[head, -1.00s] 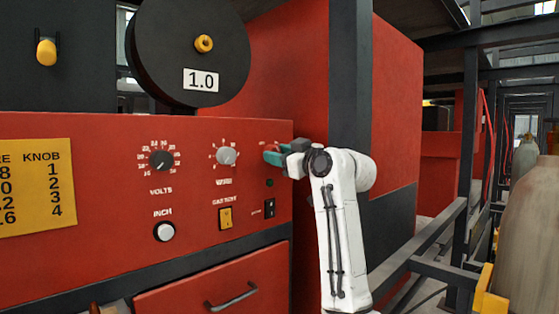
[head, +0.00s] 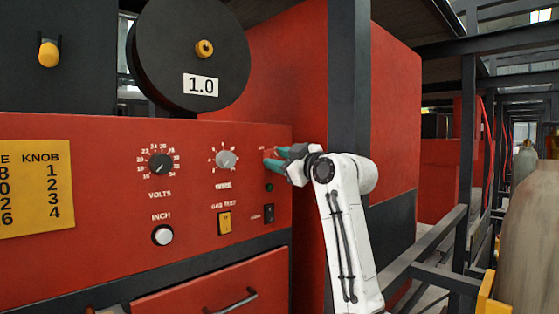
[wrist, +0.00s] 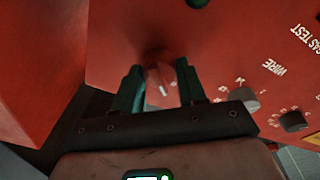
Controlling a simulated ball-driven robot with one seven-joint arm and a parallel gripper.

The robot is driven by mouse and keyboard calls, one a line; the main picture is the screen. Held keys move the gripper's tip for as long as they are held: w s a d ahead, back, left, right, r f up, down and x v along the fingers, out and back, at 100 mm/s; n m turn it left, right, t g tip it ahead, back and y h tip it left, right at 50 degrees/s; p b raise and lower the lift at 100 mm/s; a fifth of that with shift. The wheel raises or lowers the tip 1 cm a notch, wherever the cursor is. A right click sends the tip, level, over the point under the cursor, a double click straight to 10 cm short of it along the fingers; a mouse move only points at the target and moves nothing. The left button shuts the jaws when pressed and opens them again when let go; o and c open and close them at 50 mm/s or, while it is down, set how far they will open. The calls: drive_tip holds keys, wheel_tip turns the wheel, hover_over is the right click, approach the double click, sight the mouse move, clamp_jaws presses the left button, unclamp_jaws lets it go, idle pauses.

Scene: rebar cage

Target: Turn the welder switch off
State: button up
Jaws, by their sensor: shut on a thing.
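The switch is a red knob with a white mark, at the upper right of the red welder panel. In the wrist view the red knob (wrist: 158,78) sits between the two teal fingers of my gripper (wrist: 158,70). In the head view my gripper (head: 277,160) reaches the panel from the right and is shut on the knob, whose red edge (head: 269,152) just shows beside the fingers. Most of the knob is hidden there, and its small label is unreadable.
The red panel (head: 100,230) also carries a volts knob (head: 161,164), a wire knob (head: 226,160), a yellow gas test switch (head: 224,222), a black rocker (head: 269,213) and a white inch button (head: 163,235). A dark post (head: 348,80) stands behind my arm.

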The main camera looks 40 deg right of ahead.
drive_tip(key=o, duration=1.1)
drive_tip(key=shift+c, duration=0.2)
drive_tip(key=s+f+b, duration=0.1)
drive_tip(key=s+b, duration=0.1)
drive_tip(key=s, duration=0.8)
drive_tip(key=shift+s+d, duration=0.15)
drive_tip(key=shift+s, duration=0.2)
drive_tip(key=shift+f, duration=0.1)
